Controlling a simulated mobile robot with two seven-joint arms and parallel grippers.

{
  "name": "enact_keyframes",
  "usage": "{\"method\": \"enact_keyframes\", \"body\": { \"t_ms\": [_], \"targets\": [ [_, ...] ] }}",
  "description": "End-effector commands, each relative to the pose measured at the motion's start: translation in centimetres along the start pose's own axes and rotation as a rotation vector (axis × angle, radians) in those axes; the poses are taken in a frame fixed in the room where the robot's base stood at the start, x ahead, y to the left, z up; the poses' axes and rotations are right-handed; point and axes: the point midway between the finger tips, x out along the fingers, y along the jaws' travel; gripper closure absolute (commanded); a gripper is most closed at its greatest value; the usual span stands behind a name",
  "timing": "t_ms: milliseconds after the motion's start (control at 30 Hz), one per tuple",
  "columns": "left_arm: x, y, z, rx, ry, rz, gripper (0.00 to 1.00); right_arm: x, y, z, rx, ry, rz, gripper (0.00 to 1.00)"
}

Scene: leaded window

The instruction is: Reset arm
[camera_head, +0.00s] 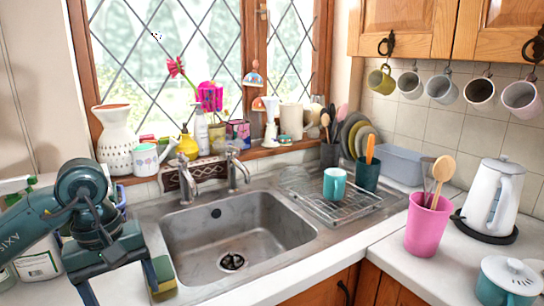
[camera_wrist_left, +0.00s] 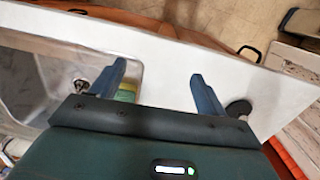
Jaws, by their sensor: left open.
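My left gripper (camera_head: 122,290) is at the lower left in the head view, over the counter left of the sink. In the left wrist view its two fingers (camera_wrist_left: 158,72) are spread apart with nothing between them, above the white counter. A yellow and green sponge (camera_head: 162,279) lies by the sink's left front edge, close beside one finger. It shows partly behind the left finger in the left wrist view (camera_wrist_left: 127,92), and I cannot tell whether they touch. My right gripper is in neither view.
The empty steel sink (camera_head: 240,236) is right of my left arm. A drying rack (camera_head: 345,208) holds a teal mug (camera_head: 335,184). A pink cup with utensils (camera_head: 427,226), a white kettle (camera_head: 492,198) and a teal pot (camera_head: 508,283) stand on the right counter. Bottles stand behind my arm.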

Motion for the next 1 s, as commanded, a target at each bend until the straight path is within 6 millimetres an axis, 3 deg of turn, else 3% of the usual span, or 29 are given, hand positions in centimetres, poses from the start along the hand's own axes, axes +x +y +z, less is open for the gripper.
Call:
{"method": "enact_keyframes", "body": {
  "t_ms": [33, 100, 267, 400, 467, 567, 633, 767, 800, 900, 1000],
  "targets": [
    [1.7, 1.4, 1.8, -0.008, -0.082, 0.051, 0.25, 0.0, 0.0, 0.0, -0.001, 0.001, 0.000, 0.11],
    [3.2, 3.3, 4.0, -0.042, -0.193, 0.129, 0.25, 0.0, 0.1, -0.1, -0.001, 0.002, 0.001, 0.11],
    [5.4, 8.1, 11.1, -0.196, -0.563, 0.318, 0.25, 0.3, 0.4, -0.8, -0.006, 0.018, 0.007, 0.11],
    [4.3, 12.3, 17.4, -0.491, -1.064, 0.456, 0.25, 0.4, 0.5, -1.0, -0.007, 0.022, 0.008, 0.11],
    [3.0, 13.8, 18.8, -0.664, -1.314, 0.483, 0.25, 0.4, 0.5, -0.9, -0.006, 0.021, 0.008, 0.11],
    [1.0, 15.4, 18.7, -0.993, -1.736, 0.468, 0.25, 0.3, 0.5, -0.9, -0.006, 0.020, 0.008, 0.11],
    [0.6, 15.8, 17.1, -1.245, -2.033, 0.408, 0.25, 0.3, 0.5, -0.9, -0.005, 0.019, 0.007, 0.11],
    [3.5, 14.8, 12.5, -1.749, -2.568, 0.185, 0.25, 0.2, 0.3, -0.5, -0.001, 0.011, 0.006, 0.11],
    [5.4, 13.9, 11.1, 1.695, 2.417, -0.076, 0.25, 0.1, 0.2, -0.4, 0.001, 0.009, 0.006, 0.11],
    [11.8, 10.8, 9.1, 1.445, 1.936, 0.149, 0.25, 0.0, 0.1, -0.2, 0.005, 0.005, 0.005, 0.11],
    [18.2, 7.3, 9.4, 1.212, 1.545, 0.281, 0.25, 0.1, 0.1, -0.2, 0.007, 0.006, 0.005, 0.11]
  ]
}}
